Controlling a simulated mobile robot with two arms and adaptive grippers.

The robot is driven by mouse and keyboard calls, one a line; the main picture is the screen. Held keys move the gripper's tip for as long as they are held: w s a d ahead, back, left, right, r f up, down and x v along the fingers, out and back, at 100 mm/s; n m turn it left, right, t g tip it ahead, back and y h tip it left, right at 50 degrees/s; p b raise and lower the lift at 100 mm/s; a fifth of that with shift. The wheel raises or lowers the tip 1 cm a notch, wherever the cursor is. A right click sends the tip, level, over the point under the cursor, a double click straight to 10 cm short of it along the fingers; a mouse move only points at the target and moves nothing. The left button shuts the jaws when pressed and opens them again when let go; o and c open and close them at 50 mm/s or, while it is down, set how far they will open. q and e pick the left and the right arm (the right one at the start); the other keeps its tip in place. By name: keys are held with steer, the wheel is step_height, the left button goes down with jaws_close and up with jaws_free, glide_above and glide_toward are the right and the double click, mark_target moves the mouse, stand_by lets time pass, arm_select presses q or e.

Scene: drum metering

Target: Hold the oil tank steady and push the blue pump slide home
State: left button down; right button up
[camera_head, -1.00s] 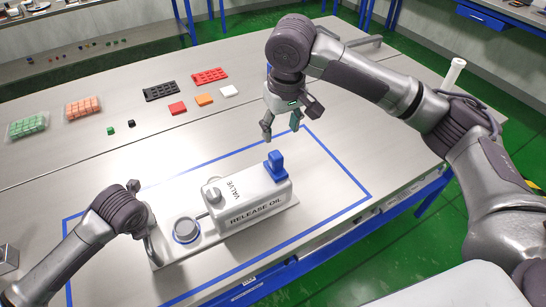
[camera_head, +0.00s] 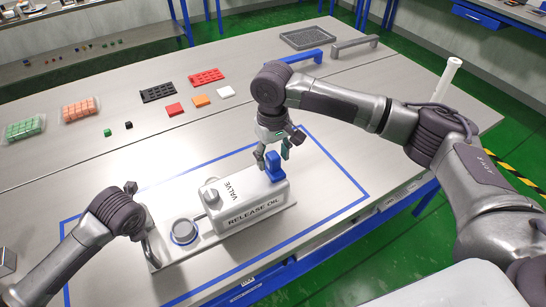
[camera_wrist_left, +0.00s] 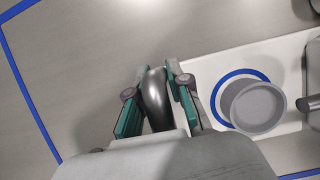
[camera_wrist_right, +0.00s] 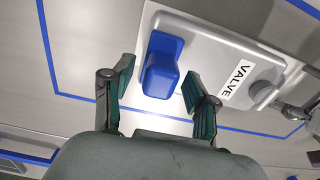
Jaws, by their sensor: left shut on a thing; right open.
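The oil tank (camera_head: 250,207) is a grey box marked VALVE and RELEASE OIL, standing on a pale base plate. The blue pump slide (camera_head: 274,166) stands up at the tank's right end. My left gripper (camera_wrist_left: 157,90) is shut on the dark curved handle (camera_wrist_left: 154,106) at the base's left end. In the head view that gripper is mostly hidden behind its own wrist. My right gripper (camera_head: 273,155) is open and empty, just above and behind the blue slide. In the right wrist view the slide (camera_wrist_right: 161,66) shows ahead of and between the open fingers (camera_wrist_right: 150,88), apart from them.
A round cup with a blue ring (camera_head: 185,232) sits on the base left of the tank. Blue tape (camera_head: 345,173) frames the work area. Red, orange and black blocks (camera_head: 174,109) lie farther back. A grey tray (camera_head: 308,37) lies at the back. Table around the tank is clear.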

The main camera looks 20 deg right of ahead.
steer(key=shift+f, duration=0.4)
jaws_close()
steer(key=shift+a, duration=0.1)
